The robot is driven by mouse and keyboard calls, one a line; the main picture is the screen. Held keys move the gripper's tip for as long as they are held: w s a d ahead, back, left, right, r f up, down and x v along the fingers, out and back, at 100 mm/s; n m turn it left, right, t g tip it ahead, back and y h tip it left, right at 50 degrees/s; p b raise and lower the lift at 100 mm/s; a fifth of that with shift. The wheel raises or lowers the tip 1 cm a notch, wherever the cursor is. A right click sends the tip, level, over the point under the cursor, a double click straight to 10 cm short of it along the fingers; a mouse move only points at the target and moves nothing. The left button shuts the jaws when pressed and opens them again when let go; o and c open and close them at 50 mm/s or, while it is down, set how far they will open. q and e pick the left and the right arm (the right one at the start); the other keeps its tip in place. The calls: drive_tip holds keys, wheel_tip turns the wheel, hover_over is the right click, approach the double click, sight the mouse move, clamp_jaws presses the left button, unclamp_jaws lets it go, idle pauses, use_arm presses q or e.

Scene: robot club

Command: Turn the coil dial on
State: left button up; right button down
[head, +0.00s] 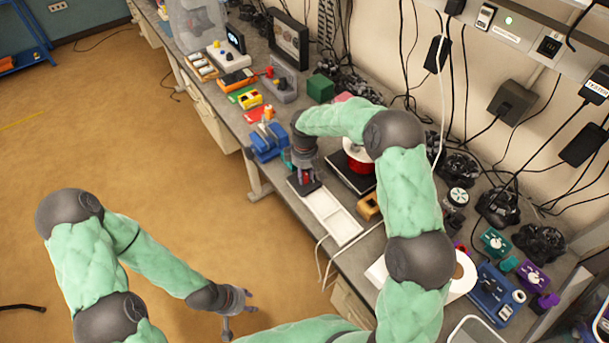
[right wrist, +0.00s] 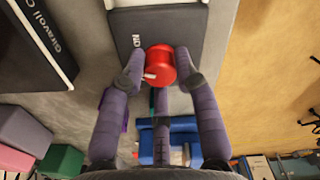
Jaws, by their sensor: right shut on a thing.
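The coil dial is a red round knob (right wrist: 161,66) with a small white mark, on a dark grey box (right wrist: 126,38) with white letters in the right wrist view. My right gripper (right wrist: 161,70) is shut on the knob, one fingertip on each side. My left gripper (head: 239,312) is open and empty, low over the floor, away from the bench.
A black coil unit (head: 345,178) with a red and white coil stands right of the dial box. A white tray (head: 335,216) lies in front, and a blue vise (head: 267,142) stands behind. Cables and tools crowd the bench's wall side.

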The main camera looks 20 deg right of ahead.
drive_tip(key=m+b, duration=0.1)
drive_tip(key=m, duration=0.4)
drive_tip(key=shift+m, duration=0.3)
idle(0.4)
drive_tip(key=c, duration=0.9)
unclamp_jaws()
wheel_tip(320, 180, up, 12)
drive_tip(key=shift+f, duration=0.1)
